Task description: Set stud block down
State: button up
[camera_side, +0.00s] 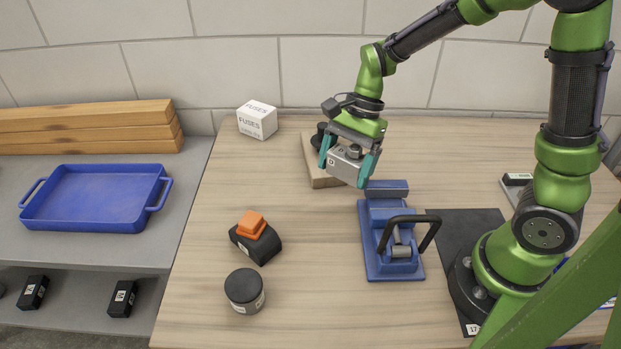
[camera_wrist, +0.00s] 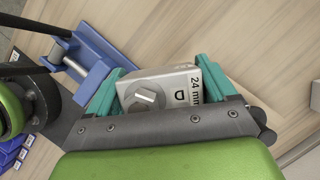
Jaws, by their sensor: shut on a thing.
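The stud block (camera_side: 345,165) is a light grey metal block. In the wrist view the stud block (camera_wrist: 184,92) shows a round stud with a hex-like top, a "D" mark and a "24 mm" label. My gripper (camera_side: 349,160) has teal fingers shut on its two sides and holds it above the table, near a wooden board (camera_side: 322,181). In the wrist view my gripper (camera_wrist: 160,95) has a finger on each side of the block. The block's underside is hidden, so I cannot tell its exact height.
A blue clamp fixture (camera_side: 377,262) with a black handle stands just in front and right of the block. A white fuses box (camera_side: 257,120), an orange-topped black item (camera_side: 256,238) and a dark round tin (camera_side: 245,290) stand left. A blue tray (camera_side: 95,198) lies on the grey shelf.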

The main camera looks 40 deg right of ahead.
jog(key=s+d+m+t+h, duration=0.1)
jog(key=s+d+m+t, duration=0.15)
jog(key=d+m, duration=1.05)
jog(key=d+f+n, duration=0.1)
jog(key=f, duration=0.2)
jog(key=d+f, duration=0.2)
jog(key=f, duration=0.1)
jog(key=d+f+n+t, duration=0.1)
jog(key=f, duration=0.3)
jog(key=shift+w+d+f+n, duration=0.1)
jog(key=shift+w+d+n, duration=0.1)
jog(key=shift+w+n, duration=0.15)
jog(key=shift+f, duration=0.15)
jog(key=o, duration=1.2)
jog(key=shift+o, duration=0.2)
jog(key=shift+d+r, duration=0.1)
jog(key=shift+r, duration=0.4)
jog(key=v, duration=1.1)
jog(key=s+a+r+n+t, duration=0.2)
jog(key=a+r+n, duration=0.4)
jog(key=a+n, duration=0.3)
jog(key=s+a+r+n+t+h, duration=0.1)
jog(key=a+r+n, duration=0.6)
jog(key=n, duration=0.7)
jog(key=s+a+t, duration=0.1)
jog(key=s+a, duration=0.1)
jog(key=shift+a, duration=0.4)
